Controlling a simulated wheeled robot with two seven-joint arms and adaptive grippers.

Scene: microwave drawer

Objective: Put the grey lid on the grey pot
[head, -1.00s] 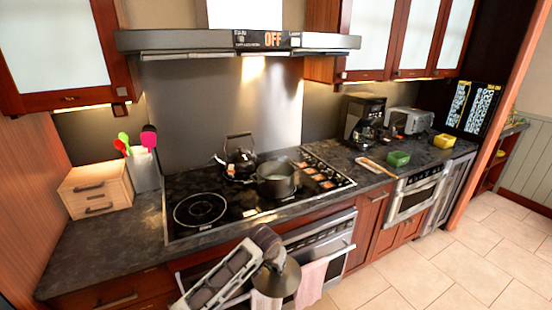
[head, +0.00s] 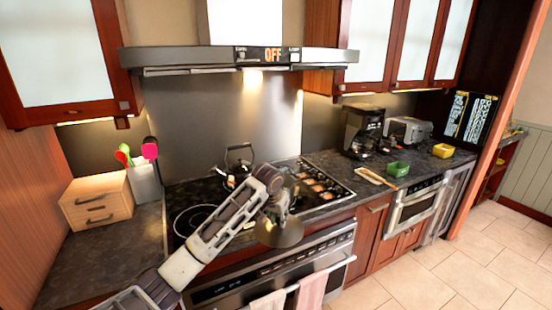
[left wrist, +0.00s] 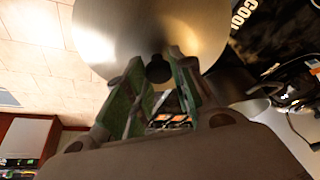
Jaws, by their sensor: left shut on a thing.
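The grey lid (head: 282,233) hangs tilted from my left gripper (head: 273,208), in front of the stove's front edge. In the left wrist view the lid (left wrist: 150,35) fills the top middle, and the green-padded fingers (left wrist: 158,82) are shut on its dark knob. The grey pot is mostly hidden behind my left gripper and arm in the head view. A pale curved rim at the right of the left wrist view looks like the pot (left wrist: 283,128). My right gripper is not in view.
A black kettle (head: 238,160) stands at the back of the cooktop (head: 320,178). A wooden box (head: 96,200) and utensil holder (head: 146,184) stand left. A green bowl (head: 398,168) and coffee maker (head: 362,130) are right. Towels (head: 311,290) hang on the oven handle.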

